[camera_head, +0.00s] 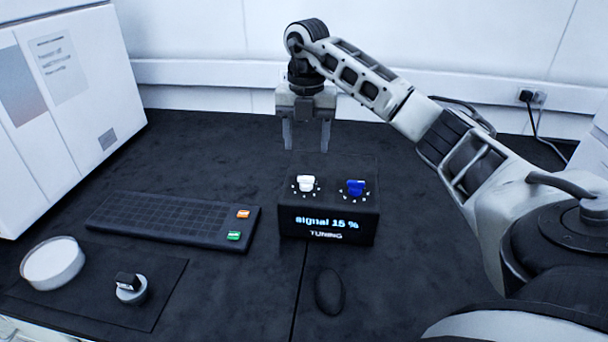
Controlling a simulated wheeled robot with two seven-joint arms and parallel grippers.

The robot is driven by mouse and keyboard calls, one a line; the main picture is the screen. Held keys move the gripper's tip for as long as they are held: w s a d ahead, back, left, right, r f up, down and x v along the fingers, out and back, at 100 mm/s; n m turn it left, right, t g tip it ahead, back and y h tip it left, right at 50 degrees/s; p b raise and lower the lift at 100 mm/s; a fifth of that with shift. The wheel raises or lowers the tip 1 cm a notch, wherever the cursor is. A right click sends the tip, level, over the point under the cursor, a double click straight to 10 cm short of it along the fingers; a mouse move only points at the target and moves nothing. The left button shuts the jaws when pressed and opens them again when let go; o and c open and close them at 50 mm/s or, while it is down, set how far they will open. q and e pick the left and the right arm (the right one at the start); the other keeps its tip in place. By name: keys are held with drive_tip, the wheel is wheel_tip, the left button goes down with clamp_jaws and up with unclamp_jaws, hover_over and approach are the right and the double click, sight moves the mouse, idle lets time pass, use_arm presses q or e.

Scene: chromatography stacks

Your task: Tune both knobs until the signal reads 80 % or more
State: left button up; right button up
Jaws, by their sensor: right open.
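The black tuning box (365,223) stands on the dark bench in the middle of the view. Its display (327,223) reads "signal 15 %", with "TUNING" below it. A white knob (306,183) is on the left of its top and a blue knob (356,187) on the right, each with marks around it. My right gripper (307,148) is open and empty, pointing down behind and above the box near the white knob. It appears apart from both knobs. My left gripper is not in view.
A black keyboard (165,217) with an orange and a green key lies left of the box. A dark mouse (329,291) lies in front. A white round dish (52,264) and a small metal piece (131,290) are on a mat. A white instrument (75,95) stands at left.

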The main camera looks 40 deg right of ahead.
sight(306, 177)
wheel_tip(306, 177, down, 8)
drive_tip(key=shift+f, duration=0.15)
idle(0.3)
drive_tip(key=c, duration=1)
